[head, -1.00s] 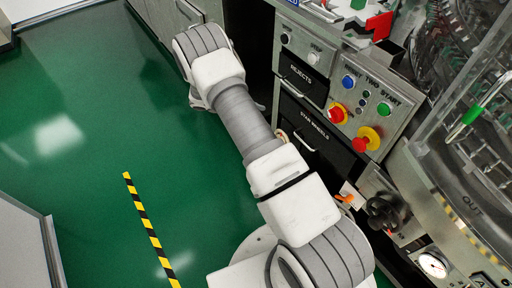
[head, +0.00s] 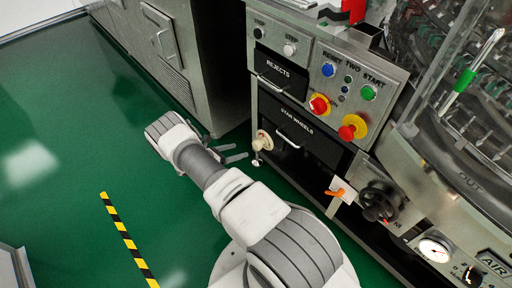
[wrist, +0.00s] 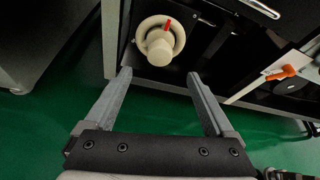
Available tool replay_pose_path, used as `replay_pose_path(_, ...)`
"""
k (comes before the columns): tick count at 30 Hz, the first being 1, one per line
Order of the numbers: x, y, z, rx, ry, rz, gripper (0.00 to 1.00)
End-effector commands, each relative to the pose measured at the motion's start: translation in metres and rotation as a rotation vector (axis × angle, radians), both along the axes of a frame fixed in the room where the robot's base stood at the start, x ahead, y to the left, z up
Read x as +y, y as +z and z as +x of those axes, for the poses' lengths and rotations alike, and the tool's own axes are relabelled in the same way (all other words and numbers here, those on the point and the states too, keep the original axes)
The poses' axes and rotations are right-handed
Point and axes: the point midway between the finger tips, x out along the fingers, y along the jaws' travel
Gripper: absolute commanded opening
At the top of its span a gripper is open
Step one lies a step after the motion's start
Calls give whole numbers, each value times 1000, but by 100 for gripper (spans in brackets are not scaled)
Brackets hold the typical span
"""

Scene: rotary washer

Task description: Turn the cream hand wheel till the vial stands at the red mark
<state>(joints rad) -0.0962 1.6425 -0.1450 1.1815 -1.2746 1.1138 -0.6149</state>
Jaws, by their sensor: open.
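The cream hand wheel (head: 263,141) sits on the machine front, at the left of the STAR WHEELS drawer. In the wrist view the wheel (wrist: 145,33) is at the top centre, with a round knob towards me and a small red piece (wrist: 167,24) at its rim. My gripper (wrist: 159,75) is open and empty, its fingertips just below the wheel and apart in the picture. In the head view my gripper (head: 237,152) is just left of the wheel. I cannot make out the vial or its mark among the glassware.
The panel (head: 335,87) above has buttons and two red-and-yellow stop knobs. A black hand wheel (head: 380,201) and an orange-handled valve (head: 340,193) are to the right. A grey cabinet (head: 180,50) stands at the left. The green floor (head: 60,150) is open.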

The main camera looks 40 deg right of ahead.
Motion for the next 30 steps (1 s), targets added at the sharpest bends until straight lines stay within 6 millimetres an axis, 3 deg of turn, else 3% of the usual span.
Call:
replay_pose_path(6, -47, -22, -2, -1, -5, 0, 88)
replay_pose_path(15, -94, -40, -1, -2, -1, 1, 88)
replay_pose_path(21, -105, -43, -1, -2, 0, 2, 88)
replay_pose_path(29, -106, -43, -1, -1, 0, 1, 88)
replay_pose_path(30, -106, -43, -1, -1, 0, 1, 83)
